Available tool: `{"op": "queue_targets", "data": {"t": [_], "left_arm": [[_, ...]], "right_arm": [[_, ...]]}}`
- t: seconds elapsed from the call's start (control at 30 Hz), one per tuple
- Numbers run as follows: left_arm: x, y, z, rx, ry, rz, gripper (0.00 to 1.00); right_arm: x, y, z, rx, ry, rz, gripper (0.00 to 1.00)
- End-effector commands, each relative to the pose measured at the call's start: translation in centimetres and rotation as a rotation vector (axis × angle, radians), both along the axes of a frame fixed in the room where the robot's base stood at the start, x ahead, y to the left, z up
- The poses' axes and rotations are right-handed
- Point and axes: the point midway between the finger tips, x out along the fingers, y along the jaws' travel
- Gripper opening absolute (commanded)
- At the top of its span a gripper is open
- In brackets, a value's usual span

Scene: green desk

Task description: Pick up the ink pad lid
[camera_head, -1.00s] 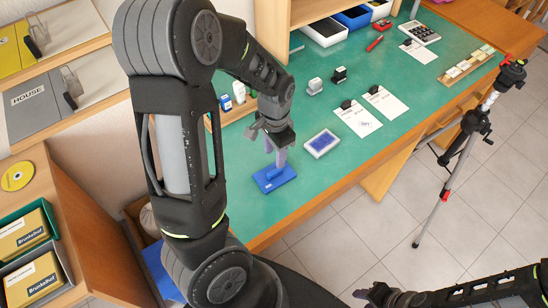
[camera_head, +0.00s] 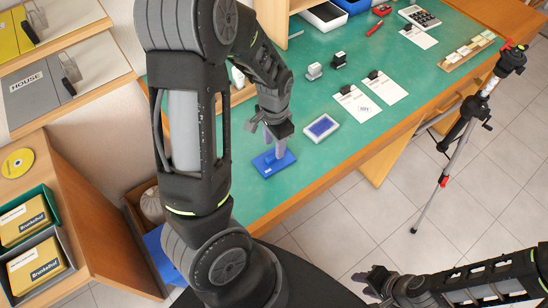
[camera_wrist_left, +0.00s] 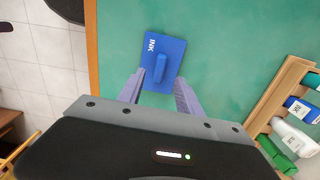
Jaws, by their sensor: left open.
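The ink pad lid (camera_head: 282,166) is a flat blue block with a raised handle, lying on the green desk near its front edge. In the left wrist view the lid (camera_wrist_left: 170,48) is marked INK, and its handle (camera_wrist_left: 161,68) points toward my gripper. My left gripper (camera_head: 272,137) is just above the lid in the head view. In the wrist view the left gripper (camera_wrist_left: 160,77) is open, with a finger on either side of the handle and nothing held. The white-framed blue ink pad (camera_head: 321,128) lies open beside the lid. My right gripper (camera_head: 369,282) is at the bottom, off the desk; its jaws are unclear.
Two paper sheets (camera_head: 357,104) and small stamps (camera_head: 314,71) lie beyond the pad. A wooden rack (camera_wrist_left: 270,108) with bottles (camera_wrist_left: 295,137) stands right of the lid in the wrist view. A tripod (camera_head: 471,122) stands on the floor in front of the desk.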

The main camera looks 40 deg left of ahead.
Motion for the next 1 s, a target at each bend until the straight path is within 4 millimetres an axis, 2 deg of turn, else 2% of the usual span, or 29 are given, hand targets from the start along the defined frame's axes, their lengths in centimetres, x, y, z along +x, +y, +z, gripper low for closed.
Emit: {"op": "queue_targets", "data": {"t": [0.37,1.0], "left_arm": [[-0.3,0.0,-4.7,0.0,0.003,0.0,0.42],[-0.2,-0.1,-4.9,0.0,0.0,0.0,0.41]], "right_arm": [[-0.1,0.0,0.8,-0.002,0.004,-0.001,0.36],[-0.1,-0.1,0.7,-0.003,0.003,-0.001,0.36]]}}
